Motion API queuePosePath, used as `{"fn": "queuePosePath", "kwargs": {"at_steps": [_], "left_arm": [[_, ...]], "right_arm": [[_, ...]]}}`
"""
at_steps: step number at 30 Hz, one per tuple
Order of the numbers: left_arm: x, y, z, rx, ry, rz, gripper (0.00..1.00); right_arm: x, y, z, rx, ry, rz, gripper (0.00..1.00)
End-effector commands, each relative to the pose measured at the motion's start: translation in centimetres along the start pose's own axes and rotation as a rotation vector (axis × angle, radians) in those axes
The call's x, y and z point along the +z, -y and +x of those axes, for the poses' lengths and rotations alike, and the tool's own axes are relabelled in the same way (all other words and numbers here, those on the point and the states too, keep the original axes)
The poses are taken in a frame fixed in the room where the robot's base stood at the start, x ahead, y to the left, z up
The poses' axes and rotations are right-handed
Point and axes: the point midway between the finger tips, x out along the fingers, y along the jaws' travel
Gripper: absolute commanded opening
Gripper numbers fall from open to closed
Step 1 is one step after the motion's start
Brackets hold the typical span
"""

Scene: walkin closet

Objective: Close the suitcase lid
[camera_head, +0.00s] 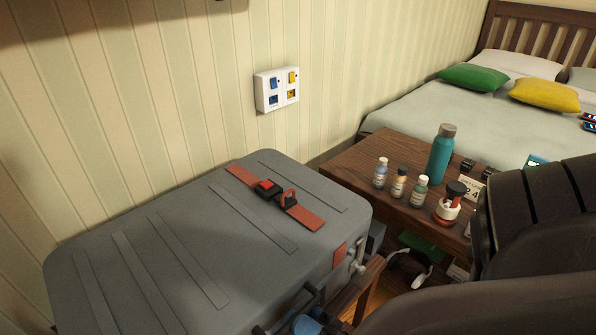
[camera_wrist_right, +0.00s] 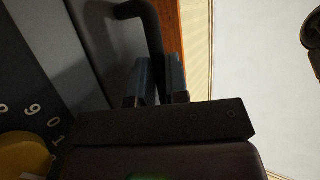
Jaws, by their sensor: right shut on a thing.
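The grey suitcase (camera_head: 150,255) fills the lower left of the head view, its ribbed lid facing up and looking lowered. Its seam is mostly out of sight, so I cannot tell if the lid is fully closed. An orange strap with a black and red buckle (camera_head: 272,190) crosses the lid. My right gripper (camera_head: 308,325) is at the bottom edge, by the suitcase's front side. In the right wrist view its two fingers (camera_wrist_right: 160,75) are shut on a black bar-shaped handle (camera_wrist_right: 152,28), apparently the suitcase's. My left gripper is not in view.
A wooden bedside table (camera_head: 345,160) with several small bottles and a teal flask (camera_head: 441,154) stands right of the suitcase. Behind it is a bed (camera_head: 400,110) with cushions. A striped wall with a white switch panel (camera_head: 262,92) borders the suitcase's far side. Headphones (camera_head: 408,268) hang below the table top.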

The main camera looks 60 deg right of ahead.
Motion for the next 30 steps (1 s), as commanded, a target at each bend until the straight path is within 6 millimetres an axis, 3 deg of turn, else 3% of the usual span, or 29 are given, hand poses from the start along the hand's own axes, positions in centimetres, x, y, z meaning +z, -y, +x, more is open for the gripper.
{"fn": "queuePosePath", "kwargs": {"at_steps": [1, 7, 8, 13, 23, 30], "left_arm": [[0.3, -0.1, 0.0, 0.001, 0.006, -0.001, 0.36], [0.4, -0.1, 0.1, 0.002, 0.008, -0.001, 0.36], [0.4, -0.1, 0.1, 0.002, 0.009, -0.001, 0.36], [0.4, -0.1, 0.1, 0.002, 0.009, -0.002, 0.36], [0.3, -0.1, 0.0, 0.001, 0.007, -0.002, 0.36], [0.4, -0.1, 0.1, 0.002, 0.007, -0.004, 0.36]], "right_arm": [[0.2, -0.7, -0.8, 0.034, 0.010, 0.004, 0.00], [0.3, -0.6, -1.0, 0.038, 0.011, 0.006, 0.00], [0.3, -0.6, -1.0, 0.038, 0.011, 0.006, 0.16], [0.3, -0.6, -1.0, 0.037, 0.011, 0.006, 0.40], [0.3, -0.4, -1.1, 0.028, 0.010, 0.004, 0.40], [0.3, -0.4, -4.3, 0.033, 0.012, 0.005, 0.40]]}}
